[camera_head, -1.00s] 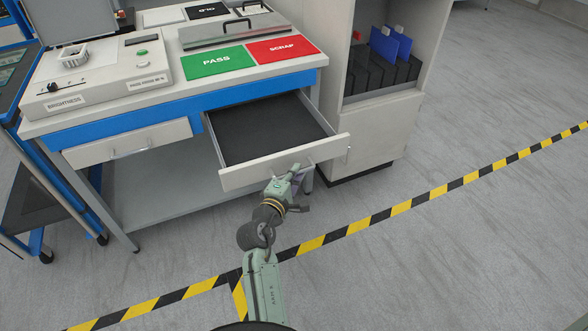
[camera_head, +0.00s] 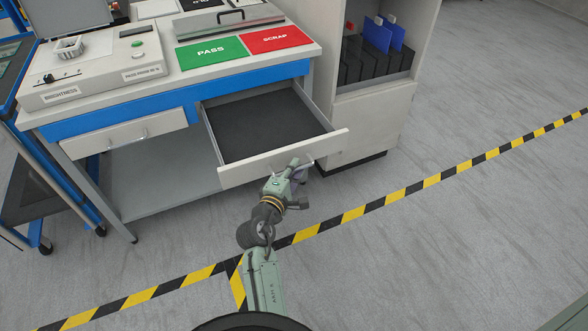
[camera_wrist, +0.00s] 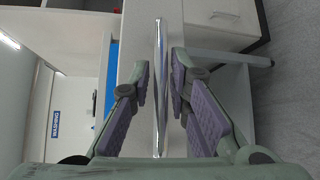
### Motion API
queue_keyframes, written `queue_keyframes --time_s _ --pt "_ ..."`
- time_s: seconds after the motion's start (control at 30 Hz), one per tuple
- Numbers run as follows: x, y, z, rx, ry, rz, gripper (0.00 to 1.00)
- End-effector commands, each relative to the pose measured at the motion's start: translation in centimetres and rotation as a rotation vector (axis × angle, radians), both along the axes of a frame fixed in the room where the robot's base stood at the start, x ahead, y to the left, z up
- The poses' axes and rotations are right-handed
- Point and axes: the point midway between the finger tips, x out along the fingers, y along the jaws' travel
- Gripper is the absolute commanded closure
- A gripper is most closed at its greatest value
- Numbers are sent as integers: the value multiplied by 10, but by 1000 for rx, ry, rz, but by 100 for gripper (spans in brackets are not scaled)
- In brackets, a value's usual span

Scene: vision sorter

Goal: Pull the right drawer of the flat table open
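The flat table's right drawer (camera_head: 270,165) is pulled well out, and its dark, empty inside shows in the head view. Its front also shows as a pale panel in the wrist view (camera_wrist: 135,42). My gripper (camera_head: 296,170) is at the handle on the drawer's front. In the wrist view the shiny bar handle (camera_wrist: 160,60) runs upright between my two purple-padded fingers (camera_wrist: 161,85), which are closed in around it. The exact contact is hard to see. The table (camera_head: 120,105) has a blue frame and a pale top.
The left drawer (camera_head: 125,134) is shut. A grey cabinet (camera_head: 365,130) with dark and blue binders stands to the right of the open drawer. Green PASS (camera_head: 212,52) and red SCRAP mats lie on the tabletop. The floor in front is clear, with a striped tape line (camera_head: 350,216).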

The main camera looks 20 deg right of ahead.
Motion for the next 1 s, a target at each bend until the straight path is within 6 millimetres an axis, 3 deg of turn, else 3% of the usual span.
queue_keyframes --time_s 0.13,0.47,1.0 --pt "0 0 0 1 0 0 71" --pt "-2 2 0 2 1 -1 70" --pt "-53 50 9 1 1 -1 70"
